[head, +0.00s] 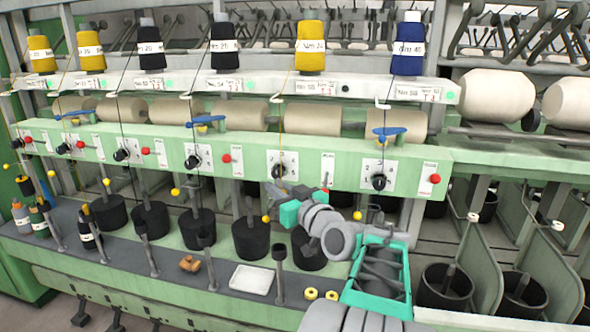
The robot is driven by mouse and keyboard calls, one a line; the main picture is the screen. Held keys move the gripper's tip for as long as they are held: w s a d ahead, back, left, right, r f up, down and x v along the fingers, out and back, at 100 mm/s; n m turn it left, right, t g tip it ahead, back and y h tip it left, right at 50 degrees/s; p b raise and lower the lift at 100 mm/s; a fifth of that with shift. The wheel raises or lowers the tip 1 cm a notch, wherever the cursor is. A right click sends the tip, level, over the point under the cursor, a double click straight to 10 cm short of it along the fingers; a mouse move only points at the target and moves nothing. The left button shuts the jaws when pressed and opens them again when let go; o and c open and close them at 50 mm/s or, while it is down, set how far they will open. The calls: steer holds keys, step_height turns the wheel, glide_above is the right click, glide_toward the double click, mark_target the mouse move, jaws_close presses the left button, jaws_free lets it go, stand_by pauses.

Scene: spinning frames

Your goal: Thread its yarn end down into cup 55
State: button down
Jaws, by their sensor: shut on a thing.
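A yellow yarn (281,130) hangs from the yellow spool (310,58) marked Nm 24 and runs down past the green rail towards my gripper (274,192). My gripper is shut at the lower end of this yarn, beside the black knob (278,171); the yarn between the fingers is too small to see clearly. Black cups stand in a row on the grey shelf below. One cup (252,240) is below and left of my gripper, and another (308,252) is partly behind my arm. No number 55 is readable on any cup.
Vertical posts (280,270) rise from the shelf in front of the cups. Small yellow balls (266,219) hang near the cups.

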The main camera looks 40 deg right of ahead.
steer(key=s+d+r+h, duration=0.1)
steer(key=s+d+r, duration=0.1)
steer(key=d+r, duration=0.1)
step_height(320, 180, down, 11)
steer(key=d+b, duration=0.1)
steer(key=b, duration=0.4)
steer(key=w+d+f+p, duration=0.1)
steer(key=w+d+p, duration=0.1)
steer(key=w+d, duration=0.3)
steer(key=shift+m, duration=0.4)
steer(key=shift+w+a+f, duration=0.1)
steer(key=shift+w+a, duration=0.4)
steer(key=shift+w, duration=0.3)
steer(key=shift+w+a+f, duration=0.15)
steer(key=shift+w+a, duration=0.35)
steer(key=shift+w, duration=0.3)
steer(key=shift+w+a+f, duration=0.1)
steer(key=shift+w+a, duration=0.4)
steer(key=shift+w, duration=0.3)
